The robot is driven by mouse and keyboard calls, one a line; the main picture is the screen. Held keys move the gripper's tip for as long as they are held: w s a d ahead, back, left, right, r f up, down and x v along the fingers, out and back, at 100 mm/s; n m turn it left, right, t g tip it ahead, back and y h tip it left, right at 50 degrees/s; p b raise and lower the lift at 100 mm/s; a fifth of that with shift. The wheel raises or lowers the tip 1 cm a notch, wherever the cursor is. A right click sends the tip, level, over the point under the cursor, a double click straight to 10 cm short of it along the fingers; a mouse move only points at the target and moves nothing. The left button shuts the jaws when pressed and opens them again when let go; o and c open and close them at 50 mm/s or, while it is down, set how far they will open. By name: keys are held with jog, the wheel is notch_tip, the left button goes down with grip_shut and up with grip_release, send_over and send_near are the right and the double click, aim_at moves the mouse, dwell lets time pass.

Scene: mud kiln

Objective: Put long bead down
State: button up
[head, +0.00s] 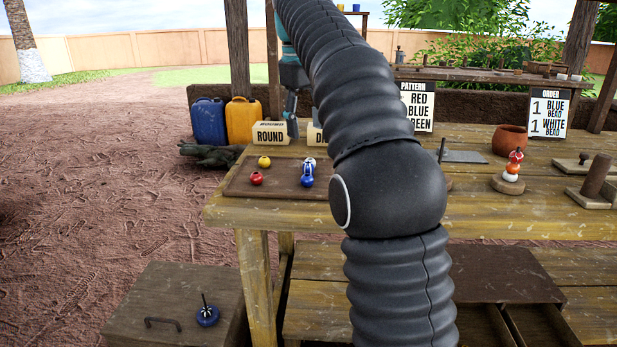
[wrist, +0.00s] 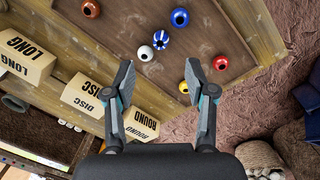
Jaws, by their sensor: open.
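My gripper (wrist: 165,85) is open with nothing between its fingers. In the head view its fingers (head: 291,128) show partly near the ROUND sign, left of my arm. Below it lies the brown tray (wrist: 120,20) on the table, also in the head view (head: 237,188). On it are a blue bead (wrist: 180,17), a blue-and-white striped bead (wrist: 161,40), a white bead (wrist: 146,54), a red bead (wrist: 220,62) and a yellow bead (wrist: 184,87). Another bead (wrist: 91,9) is near the upper left. I cannot tell which is the long bead.
Block signs LONG (wrist: 25,55), DISC (wrist: 95,97) and ROUND (wrist: 142,125) line the tray's side. A stand with stacked beads (head: 508,181) and a clay pot (head: 509,140) stand right. Blue (head: 208,120) and yellow (head: 243,118) jerrycans stand behind the table. My arm hides the table's middle.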

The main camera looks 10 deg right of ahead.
aim_at(308, 164)
jog(key=f+b, duration=0.1)
jog(key=f, duration=0.2)
jog(key=f+b, duration=0.1)
jog(key=f, duration=0.2)
jog(key=f+b, duration=0.1)
jog(key=f, duration=0.2)
jog(key=shift+w+d+f, duration=0.3)
jog(key=shift+f, duration=0.05)
grip_shut()
jog(key=shift+r, duration=0.1)
jog(key=shift+r, duration=0.45)
jog(key=r, duration=0.1)
jog(key=r+p, duration=0.1)
jog(key=r, duration=0.1)
jog(key=shift+s+d+r+p, duration=0.1)
jog(key=shift+d+r+p, duration=0.15)
jog(key=shift+r+p, duration=0.15)
jog(key=s+d+r+p, duration=0.1)
jog(key=s+d+r, duration=0.4)
jog(key=d, duration=0.4)
jog(key=shift+s+d+r, duration=0.25)
jog(key=shift+s+r, duration=0.15)
jog(key=shift+r, duration=0.2)
